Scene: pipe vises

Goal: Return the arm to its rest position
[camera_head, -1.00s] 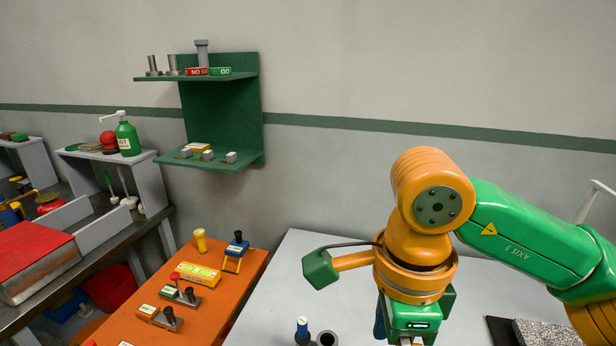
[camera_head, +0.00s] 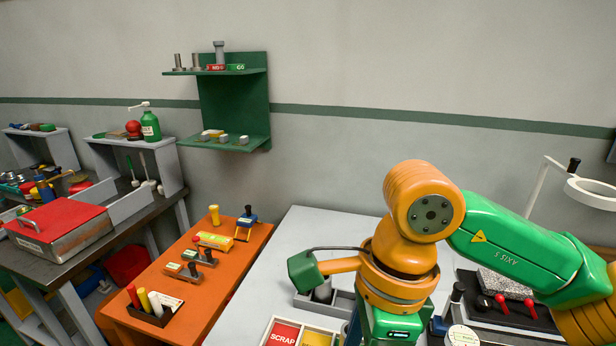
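My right arm (camera_head: 425,212), orange and green, comes in from the right and bends down over the grey table (camera_head: 300,228). Its green gripper housing (camera_head: 392,326) is at the bottom edge. The fingers are below the frame, so I cannot see whether they are open or hold anything. A small orange side arm with a green block (camera_head: 303,270) sticks out to the left of the wrist. My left arm and gripper are not in view.
A tray marked SCRAP (camera_head: 285,335) and a grey bin (camera_head: 313,303) are below the wrist. A fixture with red knobs (camera_head: 515,305) and a ring lamp (camera_head: 592,193) stand at the right. An orange bench (camera_head: 235,262) and green wall shelf (camera_head: 235,105) are at the left.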

